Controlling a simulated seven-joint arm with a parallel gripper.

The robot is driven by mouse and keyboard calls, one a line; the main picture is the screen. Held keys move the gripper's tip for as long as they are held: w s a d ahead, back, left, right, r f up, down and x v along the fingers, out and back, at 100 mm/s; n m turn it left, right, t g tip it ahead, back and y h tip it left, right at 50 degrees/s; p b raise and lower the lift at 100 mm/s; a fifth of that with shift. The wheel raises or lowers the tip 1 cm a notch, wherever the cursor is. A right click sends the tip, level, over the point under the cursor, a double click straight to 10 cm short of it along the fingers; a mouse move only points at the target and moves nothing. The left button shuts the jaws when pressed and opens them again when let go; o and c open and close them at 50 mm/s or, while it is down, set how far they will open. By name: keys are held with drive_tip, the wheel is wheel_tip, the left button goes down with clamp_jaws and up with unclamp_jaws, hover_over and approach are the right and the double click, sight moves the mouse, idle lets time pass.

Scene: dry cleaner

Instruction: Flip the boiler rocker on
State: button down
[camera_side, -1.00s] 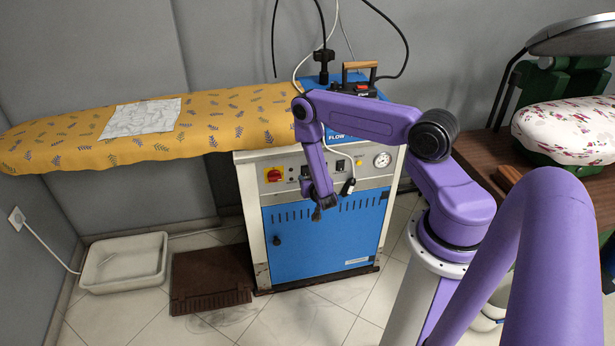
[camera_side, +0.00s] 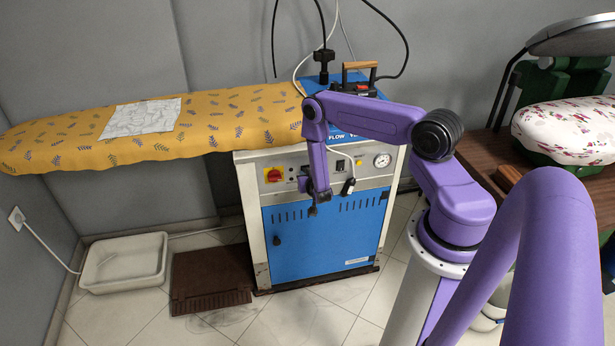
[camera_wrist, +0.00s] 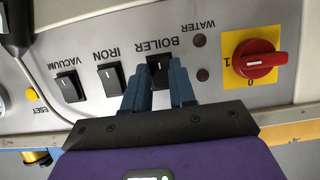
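The boiler rocker (camera_wrist: 158,70) is a black switch with a white mark, under the label BOILER, upside down in the wrist view. Its lower part is between or behind my fingers. My gripper (camera_wrist: 166,72) has its two blue-grey fingers close together with a narrow gap, the rocker showing through it. I cannot tell whether they touch it. In the side view my gripper (camera_side: 314,209) hangs in front of the steam boiler's panel (camera_side: 325,170), and my arm hides the rocker there. I cannot read the rocker's position.
The iron rocker (camera_wrist: 110,79) and vacuum rocker (camera_wrist: 67,85) sit left of it in the wrist view. A red rotary knob (camera_wrist: 262,59) on a yellow plate is at the right. The ironing board (camera_side: 230,115) and an iron (camera_side: 358,80) are above.

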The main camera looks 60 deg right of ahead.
drive_tip(key=shift+f+t+h, duration=0.4)
drive_tip(key=shift+t+h, duration=0.6)
drive_tip(key=c, duration=0.9)
unclamp_jaws()
drive_tip(key=shift+s+a, duration=0.1)
drive_tip(key=v, duration=1.7)
drive_tip(key=shift+s+a, duration=0.1)
